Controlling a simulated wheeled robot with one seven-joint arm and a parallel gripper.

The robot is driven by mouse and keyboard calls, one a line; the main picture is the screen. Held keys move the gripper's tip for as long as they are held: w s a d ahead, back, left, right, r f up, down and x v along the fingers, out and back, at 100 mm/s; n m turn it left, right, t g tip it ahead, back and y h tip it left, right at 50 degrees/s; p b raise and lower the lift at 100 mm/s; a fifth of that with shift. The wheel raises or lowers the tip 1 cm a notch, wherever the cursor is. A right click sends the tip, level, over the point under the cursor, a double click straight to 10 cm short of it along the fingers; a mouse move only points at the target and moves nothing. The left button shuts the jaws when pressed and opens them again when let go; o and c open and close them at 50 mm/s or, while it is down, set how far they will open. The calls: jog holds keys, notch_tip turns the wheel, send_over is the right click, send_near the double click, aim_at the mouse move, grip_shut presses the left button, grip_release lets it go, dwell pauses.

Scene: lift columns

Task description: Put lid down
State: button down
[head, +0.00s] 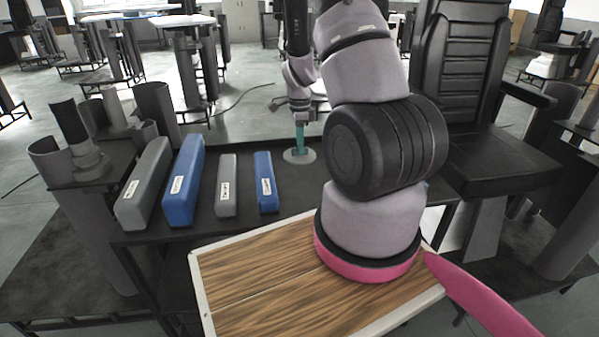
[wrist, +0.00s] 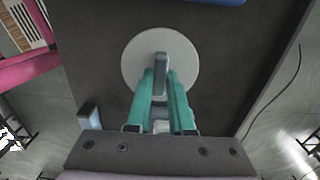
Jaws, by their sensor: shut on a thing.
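The lid is a light grey round disc (head: 299,156) with a small upright handle. It is at the far side of the black table (head: 335,172), to the right of the short blue box, and looks level. In the wrist view the lid (wrist: 135,65) lies straight ahead, with its grey handle between the fingertips. My gripper (head: 300,148) has teal fingers and points down over the lid's middle. It is shut on the lid's handle (wrist: 160,63). I cannot tell whether the lid's underside touches the table or hangs just above it.
Two grey boxes (head: 146,184) (head: 227,186) and two blue boxes (head: 185,181) (head: 265,182) stand in a row left of the lid. A black chair (head: 490,165) is at the right. Bare table surrounds the lid. My wooden-topped base fills the front.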

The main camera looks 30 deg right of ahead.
notch_tip(320, 180, down, 8)
jog(key=shift+r, duration=0.1)
dwell(0.4)
jog(key=c, duration=0.8)
grip_release()
jog(key=shift+f, duration=0.2)
